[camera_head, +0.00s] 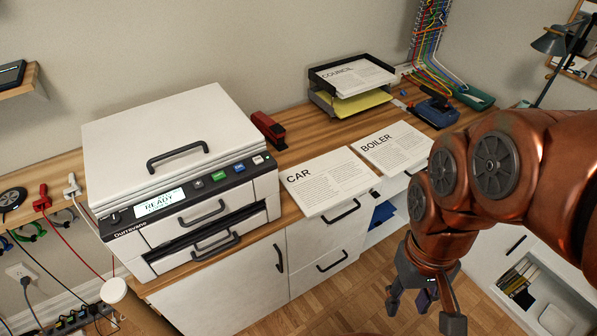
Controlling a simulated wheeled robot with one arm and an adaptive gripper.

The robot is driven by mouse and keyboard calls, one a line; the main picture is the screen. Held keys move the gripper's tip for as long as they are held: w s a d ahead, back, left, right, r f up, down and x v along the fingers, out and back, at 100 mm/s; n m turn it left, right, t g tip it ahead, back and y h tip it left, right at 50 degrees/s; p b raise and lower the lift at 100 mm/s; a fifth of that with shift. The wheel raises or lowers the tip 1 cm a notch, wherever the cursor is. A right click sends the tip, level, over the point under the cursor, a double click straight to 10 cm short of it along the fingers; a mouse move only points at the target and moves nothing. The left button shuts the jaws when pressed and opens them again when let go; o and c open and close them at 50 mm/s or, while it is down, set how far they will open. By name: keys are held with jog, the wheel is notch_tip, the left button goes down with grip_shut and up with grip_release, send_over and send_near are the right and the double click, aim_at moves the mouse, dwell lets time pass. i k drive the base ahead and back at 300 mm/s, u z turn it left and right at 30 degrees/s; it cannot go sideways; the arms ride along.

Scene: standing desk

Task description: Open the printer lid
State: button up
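The white printer (205,218) stands on the left part of the wooden desk, its screen reading READY. Its lid (165,125) lies flat and closed on top, with a dark bar handle (178,156) near the front edge. Below the control panel are drawers with dark handles. My gripper (422,306) hangs low at the right, in front of the desk and well apart from the printer. It points downward with its dark fingers spread apart, and nothing shows between them.
Papers marked CAR (325,182) and BOILER (392,148) lie right of the printer. A red stapler (268,130) stands beside it. A black paper tray (350,80) is at the back. Cables and plugs (45,200) crowd the left side. Space above the lid is clear.

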aim_at(129, 154)
jog(key=u, duration=1.3)
jog(key=k, duration=0.6)
jog(key=u, duration=0.55)
jog(key=i, duration=1.15)
jog(key=u, duration=0.4)
